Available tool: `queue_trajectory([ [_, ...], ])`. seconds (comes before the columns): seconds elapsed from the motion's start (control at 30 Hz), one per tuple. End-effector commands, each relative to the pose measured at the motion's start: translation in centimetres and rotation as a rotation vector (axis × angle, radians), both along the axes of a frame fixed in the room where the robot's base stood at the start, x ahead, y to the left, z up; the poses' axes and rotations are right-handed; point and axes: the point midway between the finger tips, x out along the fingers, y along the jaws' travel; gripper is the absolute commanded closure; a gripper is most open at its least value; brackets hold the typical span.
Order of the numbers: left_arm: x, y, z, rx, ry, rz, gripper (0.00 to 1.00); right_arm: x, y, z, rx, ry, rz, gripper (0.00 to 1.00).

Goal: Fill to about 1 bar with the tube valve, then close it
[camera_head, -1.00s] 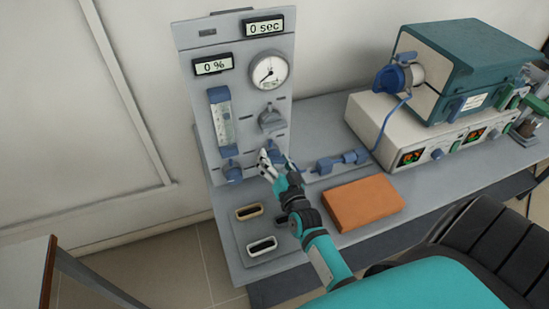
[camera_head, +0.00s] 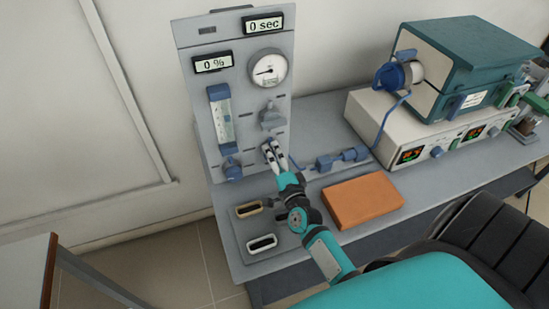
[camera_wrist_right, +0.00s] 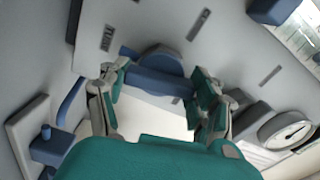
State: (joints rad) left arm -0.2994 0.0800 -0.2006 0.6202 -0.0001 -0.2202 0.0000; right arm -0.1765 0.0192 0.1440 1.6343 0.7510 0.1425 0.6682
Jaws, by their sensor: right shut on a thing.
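The grey control panel (camera_head: 245,190) stands upright at the back of the bench. Its round gauge (camera_head: 267,68) has a needle pointing left; its numbers are too small to read. My right gripper (camera_head: 270,150) is at the panel's lower right, shut on a blue valve knob. The gripper mostly hides this knob in the head view. In the right wrist view, the blue knob (camera_wrist_right: 155,78) lies between the two fingers of the right gripper (camera_wrist_right: 158,88). My left gripper is not in view.
A grey knob (camera_head: 271,117) sits just above the gripper, and another blue knob (camera_head: 231,169) is to its left below a flow tube (camera_head: 222,118). An orange block (camera_head: 363,201) and a blue fitting (camera_head: 342,158) lie to the right. A teal furnace (camera_head: 460,65) stands beyond.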

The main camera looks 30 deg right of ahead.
Motion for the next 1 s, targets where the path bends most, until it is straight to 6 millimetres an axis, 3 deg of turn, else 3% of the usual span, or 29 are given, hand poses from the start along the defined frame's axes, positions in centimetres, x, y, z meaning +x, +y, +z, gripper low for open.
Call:
queue_trajectory([
  [0.4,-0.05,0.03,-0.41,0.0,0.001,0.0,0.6,-0.04,-0.05,-0.09,0.185,-0.045,-0.001,0.68],
  [0.97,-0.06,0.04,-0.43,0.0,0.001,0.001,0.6,-0.05,-0.05,-0.08,0.214,-0.051,-0.001,0.68],
  [1.0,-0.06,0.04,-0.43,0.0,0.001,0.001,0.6,-0.04,-0.04,-0.09,0.214,-0.051,-0.001,0.32],
])
